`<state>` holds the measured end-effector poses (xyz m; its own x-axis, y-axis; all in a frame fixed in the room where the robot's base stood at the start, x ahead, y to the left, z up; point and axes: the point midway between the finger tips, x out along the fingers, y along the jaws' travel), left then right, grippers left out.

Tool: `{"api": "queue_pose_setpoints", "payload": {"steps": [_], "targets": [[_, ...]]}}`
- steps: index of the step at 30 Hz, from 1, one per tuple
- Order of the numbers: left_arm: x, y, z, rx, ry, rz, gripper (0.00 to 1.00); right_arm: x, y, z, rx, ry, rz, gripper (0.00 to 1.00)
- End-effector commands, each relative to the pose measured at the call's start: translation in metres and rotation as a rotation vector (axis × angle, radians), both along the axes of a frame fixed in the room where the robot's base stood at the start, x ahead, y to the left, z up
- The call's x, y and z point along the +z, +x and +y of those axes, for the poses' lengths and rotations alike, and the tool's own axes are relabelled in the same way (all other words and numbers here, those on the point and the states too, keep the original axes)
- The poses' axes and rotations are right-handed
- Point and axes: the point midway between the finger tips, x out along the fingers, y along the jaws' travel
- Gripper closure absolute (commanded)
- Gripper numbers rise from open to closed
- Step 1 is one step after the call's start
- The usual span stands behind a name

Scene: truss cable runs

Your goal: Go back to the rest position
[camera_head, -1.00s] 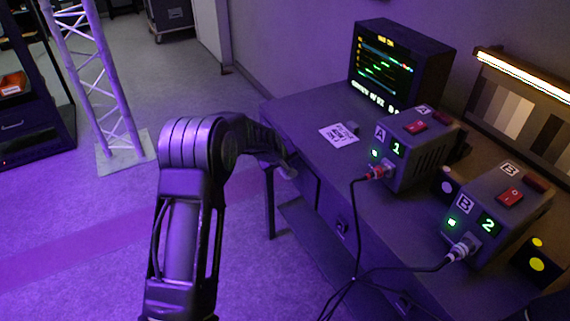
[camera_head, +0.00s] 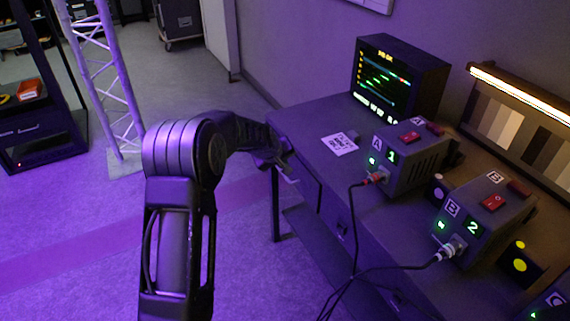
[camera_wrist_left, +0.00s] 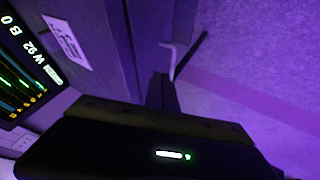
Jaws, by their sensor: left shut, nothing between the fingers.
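My left arm rises from the lower left in the head view and bends over toward the table (camera_head: 300,118). My left gripper (camera_head: 287,170) is at the table's left edge, partly hidden behind my own wrist. It is shut and holds nothing. In the left wrist view the dark gripper body fills the bottom, with the table edge and purple floor beyond. My right gripper is not in view.
Box A (camera_head: 425,165) and box B (camera_head: 480,230) stand on the table with cables plugged in; the cables hang over its front edge. A monitor (camera_head: 398,80) and a white printed card (camera_head: 340,144) are behind. A truss (camera_head: 118,80) stands left. Open floor lies between.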

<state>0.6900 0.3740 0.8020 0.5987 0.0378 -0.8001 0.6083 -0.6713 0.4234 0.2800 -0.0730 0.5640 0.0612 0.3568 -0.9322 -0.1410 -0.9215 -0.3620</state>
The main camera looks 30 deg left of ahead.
Motion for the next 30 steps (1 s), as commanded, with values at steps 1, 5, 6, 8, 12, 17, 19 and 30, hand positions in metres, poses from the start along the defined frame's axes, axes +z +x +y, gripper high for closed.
{"api": "queue_pose_setpoints", "payload": {"steps": [1,5,6,8,12,17,19,30], "targets": [[0.000,0.000,0.000,0.000,0.000,0.000,1.00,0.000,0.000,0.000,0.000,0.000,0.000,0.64],[-0.001,0.000,0.000,0.000,0.001,0.001,1.00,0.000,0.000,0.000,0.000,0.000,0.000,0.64],[-0.001,0.000,0.000,0.000,0.001,0.001,1.00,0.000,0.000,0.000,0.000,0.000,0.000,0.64],[-0.001,0.000,0.000,0.000,0.000,0.001,1.00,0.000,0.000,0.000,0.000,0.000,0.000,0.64],[0.001,0.001,0.001,-0.011,0.015,-0.007,1.00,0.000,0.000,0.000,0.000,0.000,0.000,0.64],[-0.019,-0.006,-0.008,-0.080,0.090,-0.029,1.00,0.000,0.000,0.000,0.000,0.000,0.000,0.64],[-0.044,-0.020,-0.027,-0.133,0.109,-0.010,1.00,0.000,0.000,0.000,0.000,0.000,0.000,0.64],[-0.194,-0.198,-0.186,-0.507,0.078,0.197,1.00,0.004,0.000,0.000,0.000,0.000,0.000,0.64]]}}
